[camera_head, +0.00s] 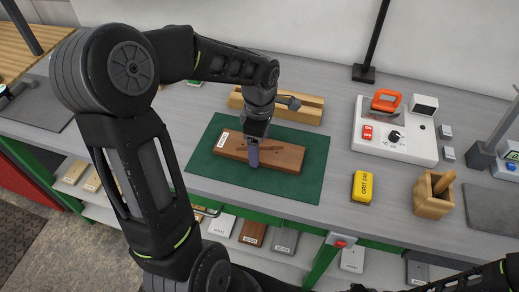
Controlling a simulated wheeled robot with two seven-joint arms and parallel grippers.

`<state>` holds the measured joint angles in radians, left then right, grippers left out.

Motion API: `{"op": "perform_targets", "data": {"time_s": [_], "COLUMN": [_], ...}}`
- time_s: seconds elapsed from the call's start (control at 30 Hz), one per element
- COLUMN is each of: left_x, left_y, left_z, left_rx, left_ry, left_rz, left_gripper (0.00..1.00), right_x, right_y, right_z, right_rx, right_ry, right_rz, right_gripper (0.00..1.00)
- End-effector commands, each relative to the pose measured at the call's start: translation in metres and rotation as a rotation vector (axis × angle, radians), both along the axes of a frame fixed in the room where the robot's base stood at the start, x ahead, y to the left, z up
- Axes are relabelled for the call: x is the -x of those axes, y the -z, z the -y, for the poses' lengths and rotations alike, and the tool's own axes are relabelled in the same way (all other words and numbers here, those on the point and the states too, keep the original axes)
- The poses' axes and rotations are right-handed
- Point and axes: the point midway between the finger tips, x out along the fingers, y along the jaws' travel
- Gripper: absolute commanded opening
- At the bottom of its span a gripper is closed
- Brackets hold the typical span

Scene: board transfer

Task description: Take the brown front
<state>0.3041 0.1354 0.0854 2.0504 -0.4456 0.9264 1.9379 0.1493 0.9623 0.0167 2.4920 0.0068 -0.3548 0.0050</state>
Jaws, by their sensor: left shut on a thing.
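The brown front (284,155) is a long reddish-brown wooden board with a white label at its left end. It lies on, or just above, the dark green mat (308,185) on the grey bench. My left gripper (253,154) reaches down over the middle of the board and is shut on it. A bluish finger shows against the board's near long side; the far finger is hidden. My right gripper is out of the picture; only part of that dark arm shows at the lower right.
Behind the mat is a light wooden rail (300,108). To the right are a white control unit (396,130), a yellow block (362,187) and a wooden holder (432,196). Several boards, among them a dark brown one (252,233), lie on the shelf below. My left arm covers the left side.

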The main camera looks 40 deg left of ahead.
Motion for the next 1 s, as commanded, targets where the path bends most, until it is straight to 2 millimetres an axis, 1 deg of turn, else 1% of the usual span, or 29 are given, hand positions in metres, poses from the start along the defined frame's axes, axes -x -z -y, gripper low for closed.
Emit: {"op": "perform_targets", "data": {"time_s": [0.03,0.07,0.4,0.63,0.77,0.87,1.0], "left_x": [0.000,0.000,0.000,0.000,-0.001,-0.001,-0.002], "left_y": [0.000,0.000,0.000,-0.001,-0.009,-0.022,-0.049], "left_z": [0.000,0.000,0.000,0.000,0.000,0.000,0.000], "left_rx": [0.000,0.000,0.000,0.000,-0.001,-0.002,-0.003], "left_ry": [0.000,0.000,0.000,0.000,-0.001,-0.001,0.000], "left_rz": [0.000,0.000,0.001,0.001,0.004,0.005,0.008], "left_gripper": [0.53,0.51,0.24,0.24,0.24,0.24,0.24], "right_x": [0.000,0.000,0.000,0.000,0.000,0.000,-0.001], "right_y": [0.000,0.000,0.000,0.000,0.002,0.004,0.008], "right_z": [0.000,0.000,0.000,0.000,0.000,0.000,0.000], "right_rx": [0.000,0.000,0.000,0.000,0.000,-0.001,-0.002], "right_ry": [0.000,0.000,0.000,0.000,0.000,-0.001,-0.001], "right_rz": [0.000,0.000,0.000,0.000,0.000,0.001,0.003], "right_gripper": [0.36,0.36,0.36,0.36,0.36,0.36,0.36]}}
